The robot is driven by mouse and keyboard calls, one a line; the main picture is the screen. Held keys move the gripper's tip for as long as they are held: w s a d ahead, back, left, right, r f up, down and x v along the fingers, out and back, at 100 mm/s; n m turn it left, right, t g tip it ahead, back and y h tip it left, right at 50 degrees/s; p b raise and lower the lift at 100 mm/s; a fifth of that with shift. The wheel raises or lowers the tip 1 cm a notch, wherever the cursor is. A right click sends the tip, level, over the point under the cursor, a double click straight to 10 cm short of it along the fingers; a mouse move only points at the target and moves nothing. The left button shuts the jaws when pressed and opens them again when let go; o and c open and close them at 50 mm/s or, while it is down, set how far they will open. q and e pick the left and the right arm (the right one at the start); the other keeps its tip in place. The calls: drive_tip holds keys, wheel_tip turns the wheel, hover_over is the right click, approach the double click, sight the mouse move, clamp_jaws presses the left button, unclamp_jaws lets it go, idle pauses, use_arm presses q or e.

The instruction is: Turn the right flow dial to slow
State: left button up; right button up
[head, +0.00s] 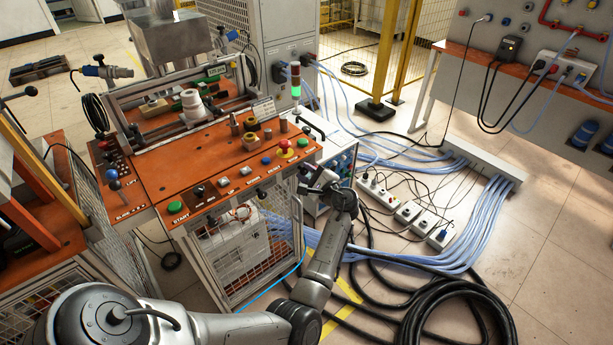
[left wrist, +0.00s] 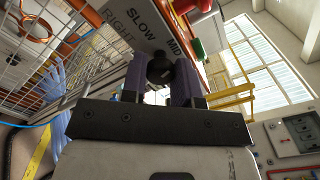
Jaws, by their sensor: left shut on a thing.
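The right flow dial (left wrist: 159,69) is a dark round knob in the left wrist view, on a panel (left wrist: 128,25) with the words RIGHT, SLOW and MID beside it. My left gripper (head: 318,183) is at the right front corner of the orange-topped machine in the head view. In the left wrist view its two purple-grey fingers stand on either side of the dial, shut on it. Which mark the dial points to cannot be told. In the head view the dial is hidden by my gripper. My right gripper is not in view.
The orange machine top (head: 190,165) carries several knobs and buttons, including a red emergency button (head: 284,146) and a green start button (head: 175,207). Power strips (head: 410,212), blue hoses (head: 480,225) and black cables (head: 455,310) lie on the floor at right.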

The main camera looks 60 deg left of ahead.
use_arm(q)
drive_tip(key=n+b, duration=0.2)
drive_tip(key=n, duration=0.1)
drive_tip(key=shift+f+n, duration=0.15)
drive_tip(key=shift+n, duration=0.25)
drive_tip(key=n+b, duration=0.2)
drive_tip(key=n, duration=0.1)
drive_tip(key=shift+n+b, duration=0.5)
drive_tip(key=shift+n, duration=0.2)
drive_tip(key=shift+r, duration=0.2)
drive_tip(key=o, duration=0.9)
drive_tip(key=shift+d, duration=0.1)
